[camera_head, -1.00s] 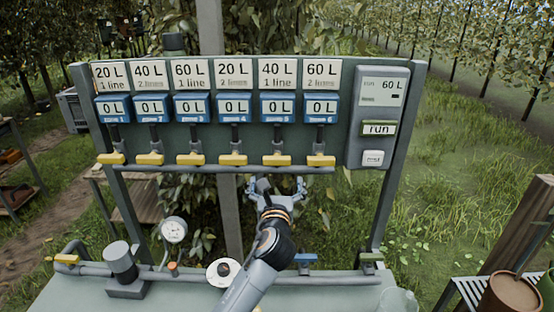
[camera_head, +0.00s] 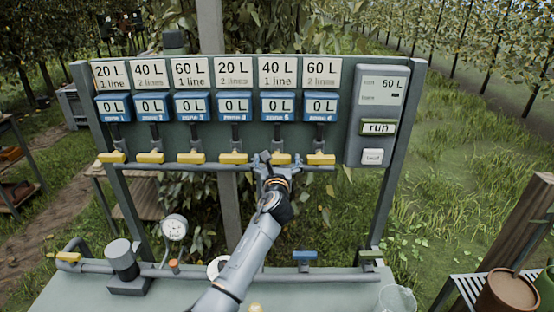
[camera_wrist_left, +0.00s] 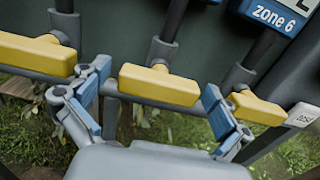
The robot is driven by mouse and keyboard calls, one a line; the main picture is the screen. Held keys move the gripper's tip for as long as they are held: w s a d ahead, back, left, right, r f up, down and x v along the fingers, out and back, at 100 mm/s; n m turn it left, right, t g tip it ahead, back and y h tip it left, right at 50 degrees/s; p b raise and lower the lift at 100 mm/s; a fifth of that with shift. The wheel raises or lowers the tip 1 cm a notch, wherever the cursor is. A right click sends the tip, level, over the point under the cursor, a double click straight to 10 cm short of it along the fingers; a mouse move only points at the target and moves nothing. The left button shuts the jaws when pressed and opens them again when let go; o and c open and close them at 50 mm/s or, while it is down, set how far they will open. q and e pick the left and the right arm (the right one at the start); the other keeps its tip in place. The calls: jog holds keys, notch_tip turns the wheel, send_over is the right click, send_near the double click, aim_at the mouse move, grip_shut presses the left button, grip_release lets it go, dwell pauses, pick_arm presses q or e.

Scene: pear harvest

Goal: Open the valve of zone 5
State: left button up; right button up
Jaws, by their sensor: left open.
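The zone 5 valve has a yellow bar handle (camera_head: 282,158) lying crosswise, below the blue "0 L" zone 5 meter (camera_head: 277,107). In the left wrist view this yellow handle (camera_wrist_left: 158,86) is in the middle, lying roughly along the grey pipe. My left gripper (camera_head: 278,167) is at this handle and partly hides it in the head view. In the left wrist view the gripper (camera_wrist_left: 154,98) is open, one blue-padded finger past each end of the handle. I cannot tell whether the fingers touch it. My right gripper is not in view.
Neighbouring yellow handles of zone 4 (camera_head: 233,159) and zone 6 (camera_head: 321,160) sit close on either side. A control box (camera_head: 376,115) with a "run" button is at the right. Below are a gauge (camera_head: 174,228), a blue-handled valve (camera_head: 305,255) and a clear cup (camera_head: 397,298).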

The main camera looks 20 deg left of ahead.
pick_arm(q)
jog(key=c, duration=1.2)
jog(key=shift+o, duration=0.2)
jog(key=shift+n, duration=0.4)
jog(key=n+b, duration=0.1)
jog(key=n, duration=0.2)
jog(key=shift+f+n, duration=0.1)
jog(key=shift+n, duration=0.3)
jog(key=n+b, duration=0.2)
jog(key=n, duration=0.2)
jog(key=shift+n, duration=0.3)
jog(key=n+b, duration=0.2)
jog(key=n, duration=0.3)
jog(key=shift+a+f+b, duration=0.1)
jog(key=shift+f+b, duration=0.05)
jog(key=shift+b, duration=0.2)
jog(key=shift+n+b, duration=0.8)
jog(key=shift+n, duration=1.1)
